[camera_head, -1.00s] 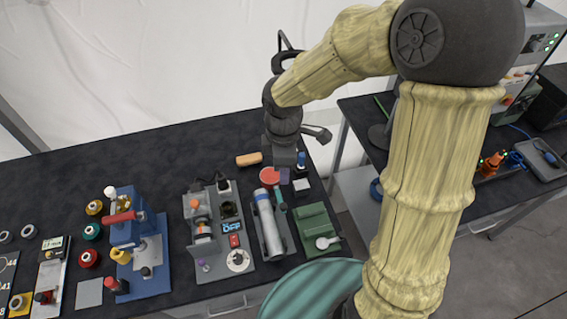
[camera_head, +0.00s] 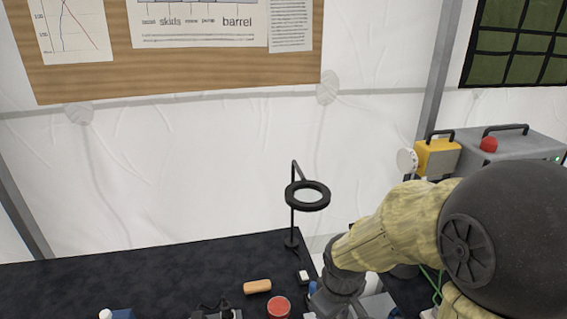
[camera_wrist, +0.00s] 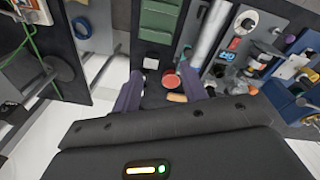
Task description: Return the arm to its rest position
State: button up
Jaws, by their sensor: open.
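My arm reaches in from the right in the head view, over the right end of the dark table (camera_head: 150,270); its far end runs out at the bottom edge. My gripper shows in the wrist view (camera_wrist: 160,90), with its two purple-grey fingers spread apart and nothing between them held. Past the fingertips lie a red round tin (camera_wrist: 171,80) and an orange-brown block (camera_wrist: 177,98) on the table. The same tin (camera_head: 278,307) and block (camera_head: 257,287) show low in the head view.
A black ring lamp (camera_head: 308,195) stands at the table's back right corner. A grey machine with a red knob (camera_head: 489,144) and a yellow box (camera_head: 437,157) are behind my arm. In the wrist view, a green case (camera_wrist: 160,18) and a blue device (camera_wrist: 298,75) lie farther off.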

jog(key=s+d+m, duration=0.1)
jog(key=m, duration=0.1)
jog(key=s+d+m, duration=0.1)
jog(key=d+m, duration=0.1)
jog(key=m, duration=0.1)
jog(key=d+m+t, duration=0.1)
jog(key=m, duration=0.1)
jog(key=shift+s+d, duration=0.4)
dwell(0.5)
